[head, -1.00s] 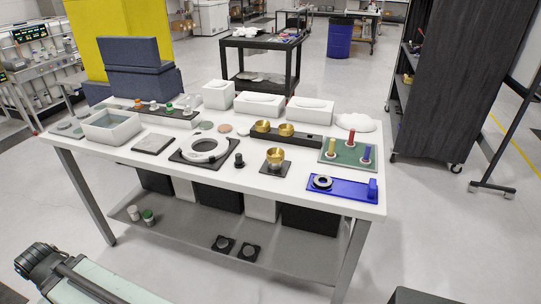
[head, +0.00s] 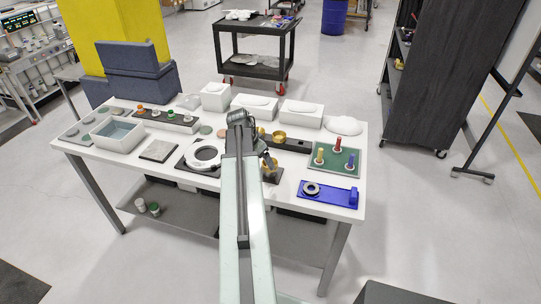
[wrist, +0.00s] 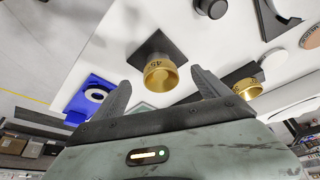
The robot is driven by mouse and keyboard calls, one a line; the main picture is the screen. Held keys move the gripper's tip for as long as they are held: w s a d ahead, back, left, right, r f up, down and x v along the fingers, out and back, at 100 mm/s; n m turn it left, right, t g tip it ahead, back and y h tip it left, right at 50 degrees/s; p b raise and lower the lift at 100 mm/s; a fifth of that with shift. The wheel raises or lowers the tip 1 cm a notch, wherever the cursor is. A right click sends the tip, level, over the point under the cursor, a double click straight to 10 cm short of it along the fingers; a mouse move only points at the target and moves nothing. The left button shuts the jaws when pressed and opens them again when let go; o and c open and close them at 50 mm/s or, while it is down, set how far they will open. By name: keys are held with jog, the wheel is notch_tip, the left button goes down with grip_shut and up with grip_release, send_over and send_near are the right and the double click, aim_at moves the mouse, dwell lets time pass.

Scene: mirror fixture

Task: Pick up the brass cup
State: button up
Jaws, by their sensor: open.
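In the wrist view, a brass cup (wrist: 160,76) with dark markings stands on a dark square plate (wrist: 172,45). My gripper (wrist: 160,79) is open, with its two fingers apart and the cup showing between them; it is not closed on anything. How far the cup is from the fingers is hard to judge. In the head view, my gripper (head: 268,160) is over the table, near the square plate (head: 273,176), and the cup there is mostly hidden by my arm. Another brass cup (head: 279,135) sits on a black bar (head: 296,145); it also shows in the wrist view (wrist: 247,88).
The blue fixture (head: 328,194) with a dark ring lies to the right, and a green board (head: 325,162) with coloured pegs is behind it. A white ring (head: 203,156) on a black plate is left of my arm. White boxes (head: 254,106) line the back.

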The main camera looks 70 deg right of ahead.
jog(key=shift+s+d+r, duration=0.2)
jog(key=shift+s+d, duration=0.2)
jog(key=shift+s, duration=0.25)
jog(key=shift+f, duration=0.1)
jog(key=b+x, duration=0.2)
jog(key=b, duration=0.1)
jog(key=shift+d+f, duration=0.1)
jog(key=shift+f, duration=0.3)
jog(key=b+x, duration=0.4)
jog(key=x, duration=0.1)
jog(key=shift+w+d+f+b, duration=0.1)
jog(key=shift+w+d+b, duration=0.1)
jog(key=shift+b, duration=0.15)
jog(key=shift+r, duration=0.2)
jog(key=c, duration=1.5)
notch_tip(320, 180, up, 10)
jog(key=p, duration=1)
jog(key=shift+r+p, duration=0.15)
jog(key=shift+p, duration=0.15)
